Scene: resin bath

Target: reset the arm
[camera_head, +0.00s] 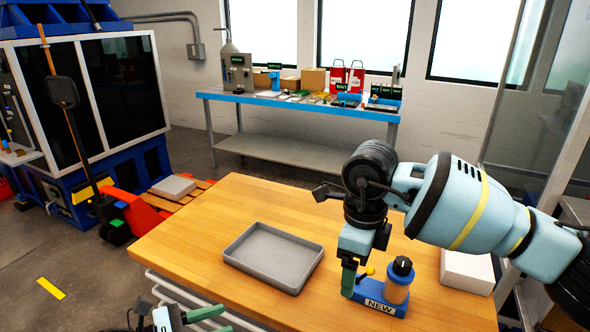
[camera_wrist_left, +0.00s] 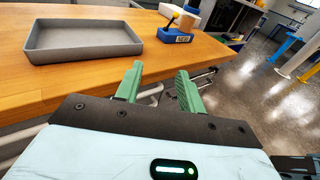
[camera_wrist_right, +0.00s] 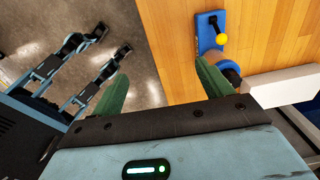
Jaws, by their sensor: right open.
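My left gripper (camera_head: 205,320) is low at the bottom edge of the head view, in front of the table. In the left wrist view its green fingers (camera_wrist_left: 158,84) are apart with nothing between them. My right arm reaches in from the right, bent down over the table's right part. One green finger of its gripper (camera_head: 348,278) shows just left of the blue holder marked NEW (camera_head: 368,292). In the right wrist view its fingers (camera_wrist_right: 160,82) are wide apart and empty, with the holder beyond the right finger.
A grey tray (camera_head: 240,262) lies on the wooden table (camera_head: 190,235). An amber jar with a black knob (camera_head: 397,282) stands on the holder, beside a yellow ball (camera_head: 370,270). A white block (camera_head: 467,272) is at the right. A bench (camera_head: 300,107) with several items stands behind.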

